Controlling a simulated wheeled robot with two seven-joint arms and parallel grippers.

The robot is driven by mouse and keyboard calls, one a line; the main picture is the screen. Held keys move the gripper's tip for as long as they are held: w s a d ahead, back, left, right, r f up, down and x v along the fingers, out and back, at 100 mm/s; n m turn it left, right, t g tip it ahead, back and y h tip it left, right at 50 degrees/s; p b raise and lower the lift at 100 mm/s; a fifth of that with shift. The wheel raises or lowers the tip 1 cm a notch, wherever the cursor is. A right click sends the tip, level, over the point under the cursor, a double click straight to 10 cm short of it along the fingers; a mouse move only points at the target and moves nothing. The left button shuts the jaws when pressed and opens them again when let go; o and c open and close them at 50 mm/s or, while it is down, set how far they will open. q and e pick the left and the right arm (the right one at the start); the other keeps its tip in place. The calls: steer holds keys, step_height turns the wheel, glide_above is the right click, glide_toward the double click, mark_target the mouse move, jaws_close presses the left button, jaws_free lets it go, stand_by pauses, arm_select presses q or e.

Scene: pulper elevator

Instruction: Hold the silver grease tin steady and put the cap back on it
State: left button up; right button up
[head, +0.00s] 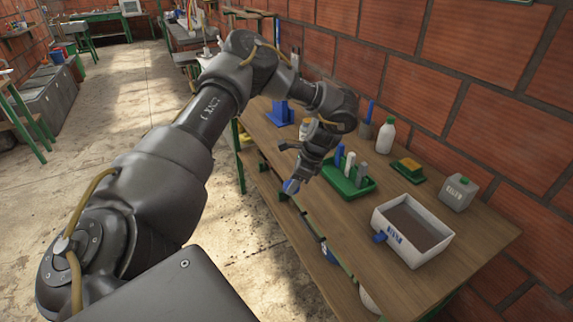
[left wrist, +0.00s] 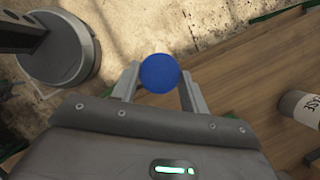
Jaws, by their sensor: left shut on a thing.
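My left gripper (head: 293,182) hangs at the front edge of the wooden bench. It is shut on a round blue cap (left wrist: 160,73), which sits between both fingertips in the left wrist view. A blue bit of it also shows at the fingers in the head view. A tin (left wrist: 301,112) with a label ending in "EASE" stands on the bench, cut off at the right of the left wrist view, with a brown top. It is apart from the cap. In the head view, a small pale container (head: 305,128) behind my left wrist may be this tin. My right gripper is not in view.
A green tray (head: 352,190) holds blue, white and grey upright items.

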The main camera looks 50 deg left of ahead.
arm_select(q)
steer(key=s+d+f+n+h, duration=0.1)
steer(key=s+d+f+n, duration=0.2)
steer(key=s+d, duration=0.2)
steer(key=s+d+f+n+g+h, duration=0.1)
steer(key=s+d+f+n, duration=0.2)
steer(key=d, duration=0.7)
steer(key=s+d+f+n+h, duration=0.1)
steer(key=s+d+f+n, duration=0.3)
steer(key=s+d, duration=0.2)
steer(key=shift+s+d+n+g+h, duration=0.3)
steer(key=shift+s+d+g, duration=0.1)
steer(key=shift+d, duration=0.7)
steer(key=shift+f, duration=0.1)
